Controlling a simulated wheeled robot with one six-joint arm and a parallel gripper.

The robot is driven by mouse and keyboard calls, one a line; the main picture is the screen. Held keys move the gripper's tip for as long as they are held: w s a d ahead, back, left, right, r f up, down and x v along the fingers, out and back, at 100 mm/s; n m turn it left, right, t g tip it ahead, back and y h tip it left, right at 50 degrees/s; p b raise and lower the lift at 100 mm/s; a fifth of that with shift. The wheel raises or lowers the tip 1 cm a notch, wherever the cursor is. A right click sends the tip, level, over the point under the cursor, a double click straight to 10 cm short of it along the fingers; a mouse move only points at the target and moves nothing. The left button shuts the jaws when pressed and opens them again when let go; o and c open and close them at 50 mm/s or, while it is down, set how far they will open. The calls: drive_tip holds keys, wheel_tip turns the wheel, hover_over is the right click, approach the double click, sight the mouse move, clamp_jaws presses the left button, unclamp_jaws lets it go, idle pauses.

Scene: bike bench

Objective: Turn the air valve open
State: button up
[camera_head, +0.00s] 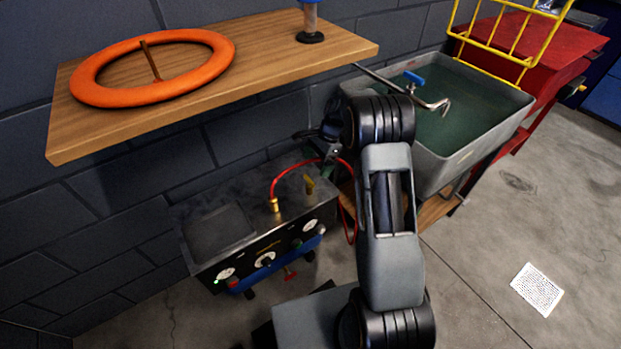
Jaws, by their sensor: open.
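A grey metal air unit (217,226) with gauges on its front stands low against the wall. I cannot tell for sure which of these is the air valve. My gripper (327,150) is above and behind the unit's right end, partly hidden by my arm. It is open and appears apart from the lever. Its fingertips are hard to make out.
A wooden shelf (215,75) with an orange ring (152,67) juts out above the unit. A grey water basin (460,160) with a blue-handled tap (414,78) stands at the right. The red hose loops close to my gripper. A paper sheet (537,289) lies on open floor.

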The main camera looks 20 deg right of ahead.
sight(310, 180)
drive_tip(key=shift+b+x, duration=0.5)
drive_tip(key=shift+x, duration=2.6)
